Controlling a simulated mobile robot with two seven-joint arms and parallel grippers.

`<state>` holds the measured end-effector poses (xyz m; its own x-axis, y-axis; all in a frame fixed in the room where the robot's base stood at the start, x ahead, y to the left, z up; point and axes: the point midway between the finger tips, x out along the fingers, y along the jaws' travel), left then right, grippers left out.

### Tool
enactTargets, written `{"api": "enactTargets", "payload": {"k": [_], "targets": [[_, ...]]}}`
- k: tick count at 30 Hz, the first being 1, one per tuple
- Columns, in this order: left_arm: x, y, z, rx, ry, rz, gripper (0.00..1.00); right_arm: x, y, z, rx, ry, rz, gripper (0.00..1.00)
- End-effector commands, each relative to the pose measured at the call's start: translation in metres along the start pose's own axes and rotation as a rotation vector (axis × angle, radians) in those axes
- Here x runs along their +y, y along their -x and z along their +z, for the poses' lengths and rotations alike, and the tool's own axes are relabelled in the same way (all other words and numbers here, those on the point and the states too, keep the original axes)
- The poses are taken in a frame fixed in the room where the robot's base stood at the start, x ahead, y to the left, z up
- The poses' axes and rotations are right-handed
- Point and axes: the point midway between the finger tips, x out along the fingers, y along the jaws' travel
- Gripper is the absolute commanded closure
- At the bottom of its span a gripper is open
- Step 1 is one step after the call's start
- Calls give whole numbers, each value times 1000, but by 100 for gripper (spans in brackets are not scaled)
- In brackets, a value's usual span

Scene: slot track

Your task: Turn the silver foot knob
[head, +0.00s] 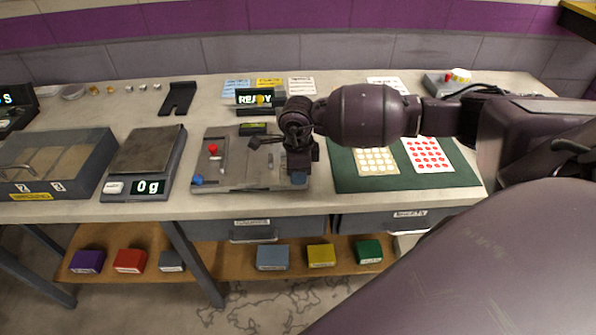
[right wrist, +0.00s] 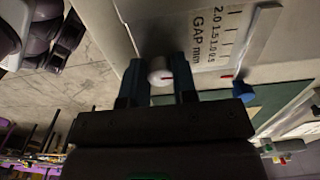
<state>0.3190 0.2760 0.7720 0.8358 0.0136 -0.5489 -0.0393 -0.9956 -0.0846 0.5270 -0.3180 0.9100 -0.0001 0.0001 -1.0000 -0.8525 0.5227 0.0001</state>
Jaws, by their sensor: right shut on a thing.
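The slot track fixture (head: 232,178) is a grey plate on the table, with a red knob (head: 213,149) and a blue knob (head: 198,180) at its left side. My right gripper (head: 299,178) is at the fixture's right front corner. In the right wrist view the silver foot knob (right wrist: 160,72) sits between the two fingers of my right gripper (right wrist: 159,85), which are shut on it. A "GAP mm" scale (right wrist: 213,35) with a small red mark lies beside it. The foot knob is hidden in the head view. My left gripper is not in view.
A scale (head: 147,152) reading 0 g stands left of the fixture. A green mat (head: 350,181) with dotted cards lies to the right. A READY display (head: 260,97) stands behind. Drawers (head: 252,228) hang under the table's front edge; coloured boxes sit on the shelf below.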

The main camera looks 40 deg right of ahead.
Motion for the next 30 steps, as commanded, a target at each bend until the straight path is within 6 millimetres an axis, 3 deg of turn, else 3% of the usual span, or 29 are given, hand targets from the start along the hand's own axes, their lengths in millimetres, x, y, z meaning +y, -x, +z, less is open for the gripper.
{"api": "enactTargets", "payload": {"k": [14, 30], "targets": [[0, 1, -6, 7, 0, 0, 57, -1, 1, 0, 0, -126, -1, 97], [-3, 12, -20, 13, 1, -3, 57, -2, 2, -1, -1, -613, 0, 97]]}}
